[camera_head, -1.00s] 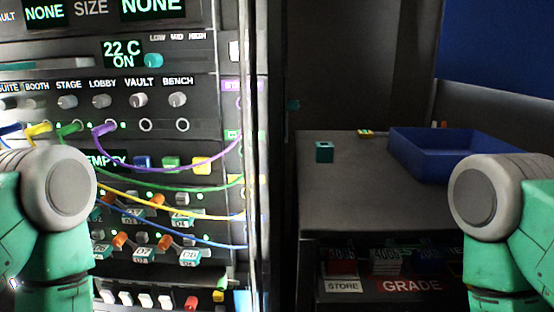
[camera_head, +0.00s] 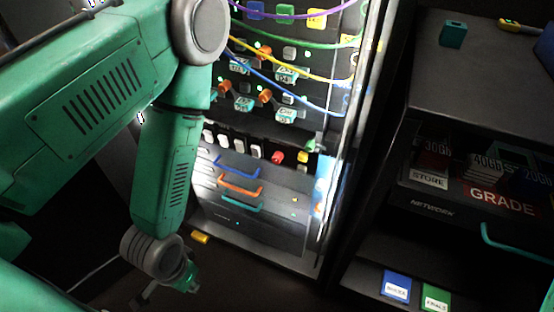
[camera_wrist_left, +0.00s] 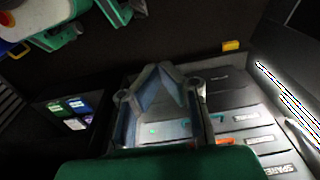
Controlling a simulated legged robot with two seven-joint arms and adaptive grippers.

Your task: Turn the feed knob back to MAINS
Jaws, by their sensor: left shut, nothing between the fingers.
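I cannot make out a feed knob or a MAINS label in either current view. The rack panel (camera_head: 262,190) stands in the middle of the head view, with a row of white switches (camera_head: 231,143) and a red button (camera_head: 278,156) low on it. My left gripper (camera_wrist_left: 165,68) is shut and empty in the wrist view, its fingertips together in front of the rack's lower drawers. In the head view my left arm hangs down left of the rack and hides part of it; its fingers are hard to see there. My right gripper is out of view.
Blue, orange and teal handles (camera_head: 240,188) stick out low on the rack. A small yellow block (camera_head: 200,238) lies on the floor by its base. Cables (camera_head: 290,88) loop across the upper panel. A dark cabinet (camera_head: 460,100) stands at the right with a teal cube (camera_head: 453,34) on top.

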